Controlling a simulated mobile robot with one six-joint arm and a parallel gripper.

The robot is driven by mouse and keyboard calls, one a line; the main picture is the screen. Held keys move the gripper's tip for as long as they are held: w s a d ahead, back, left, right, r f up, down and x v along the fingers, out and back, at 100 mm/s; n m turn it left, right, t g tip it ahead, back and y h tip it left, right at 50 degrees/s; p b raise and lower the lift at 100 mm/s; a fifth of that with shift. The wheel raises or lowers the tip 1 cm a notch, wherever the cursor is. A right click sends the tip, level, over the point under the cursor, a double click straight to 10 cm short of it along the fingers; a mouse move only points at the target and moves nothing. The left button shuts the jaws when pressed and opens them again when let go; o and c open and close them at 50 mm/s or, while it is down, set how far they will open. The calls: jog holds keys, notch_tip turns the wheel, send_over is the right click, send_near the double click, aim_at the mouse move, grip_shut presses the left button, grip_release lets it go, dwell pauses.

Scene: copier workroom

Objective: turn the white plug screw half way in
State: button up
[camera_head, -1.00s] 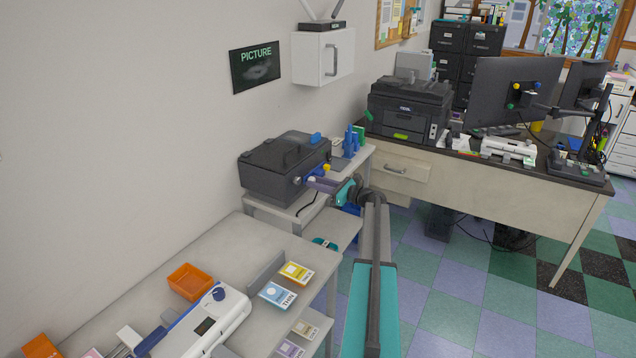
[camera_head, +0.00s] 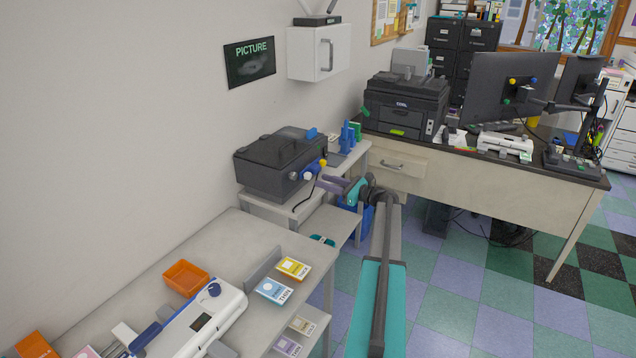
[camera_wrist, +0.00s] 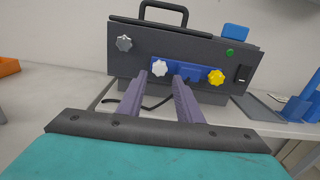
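The white plug screw (camera_wrist: 160,68) is a lobed white knob at the left end of a blue plate (camera_wrist: 190,71) on the front of a dark grey machine (camera_head: 270,165). It also shows in the head view (camera_head: 308,174). My gripper (camera_wrist: 160,77) points at the plate with its two purple fingers apart and nothing held between them. In the wrist view the white screw appears between the fingertips, nearer the left one. In the head view the fingertips (camera_head: 320,181) stand a little short of the screw. How far the screw is turned in cannot be told.
A yellow knob (camera_wrist: 216,76) sits right of the white screw, a grey knob (camera_wrist: 124,43) up left. A green button (camera_wrist: 229,52) and black switch (camera_wrist: 243,73) are at the right. Blue items (camera_head: 347,138) stand beside the machine.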

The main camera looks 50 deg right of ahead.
jog(key=b+v, duration=0.1)
jog(key=v, duration=0.7)
jog(key=shift+s, duration=0.1)
jog(key=shift+f, duration=0.1)
dwell(0.4)
